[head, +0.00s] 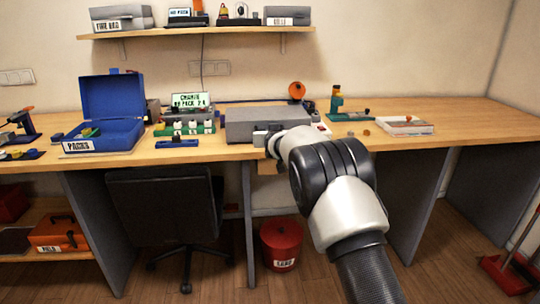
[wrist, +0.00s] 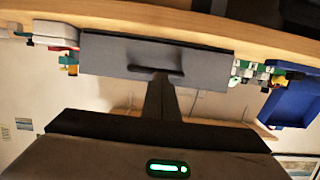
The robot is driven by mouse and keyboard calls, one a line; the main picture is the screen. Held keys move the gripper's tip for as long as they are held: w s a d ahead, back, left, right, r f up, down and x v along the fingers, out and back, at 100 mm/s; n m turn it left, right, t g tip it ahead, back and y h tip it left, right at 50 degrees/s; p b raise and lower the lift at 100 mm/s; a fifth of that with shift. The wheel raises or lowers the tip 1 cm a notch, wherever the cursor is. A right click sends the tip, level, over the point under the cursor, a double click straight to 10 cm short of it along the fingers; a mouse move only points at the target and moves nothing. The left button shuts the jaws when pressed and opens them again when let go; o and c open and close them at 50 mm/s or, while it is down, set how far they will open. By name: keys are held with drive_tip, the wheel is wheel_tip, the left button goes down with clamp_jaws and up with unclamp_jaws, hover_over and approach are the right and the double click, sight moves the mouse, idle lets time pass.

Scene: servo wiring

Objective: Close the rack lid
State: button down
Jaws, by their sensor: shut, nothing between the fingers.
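The rack is a grey box (head: 240,132) on the workbench, in the middle of the head view. Its grey lid (head: 265,113) looks down over the top, though I cannot tell whether it is fully seated. In the wrist view, which is upside down, a grey panel of the rack (wrist: 110,52) shows with a dark handle (wrist: 145,70). My gripper (wrist: 160,78) is shut and empty, its fingertips at or very near the handle; contact is unclear. In the head view my gripper is mostly hidden by my wrist at the front of the rack.
A blue open-lidded box (head: 105,138) marked PACKS stands to the left. A green module row (head: 187,128) and a small lit sign (head: 190,99) are left of the rack. A white tray (head: 404,126) lies right. The bench's far right is clear.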

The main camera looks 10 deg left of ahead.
drive_tip(key=s+d+f, duration=0.2)
drive_tip(key=s+f, duration=0.4)
drive_tip(key=s+d+r+m+g+h, duration=0.15)
drive_tip(key=s+d+r+g, duration=0.25)
drive_tip(key=s+d+r, duration=1.25)
drive_tip(key=s+d+f+m+g+h, duration=0.15)
drive_tip(key=s+d, duration=0.25)
drive_tip(key=s, duration=0.8)
drive_tip(key=s+d+f+g, duration=0.2)
drive_tip(key=s+d, duration=0.3)
drive_tip(key=s, duration=0.7)
drive_tip(key=s+d+f+g+h, duration=0.15)
drive_tip(key=s+d, duration=0.25)
drive_tip(key=s, duration=0.8)
wheel_tip(320, 180, up, 23)
drive_tip(key=p, duration=2.4)
drive_tip(key=shift+r, duration=0.15)
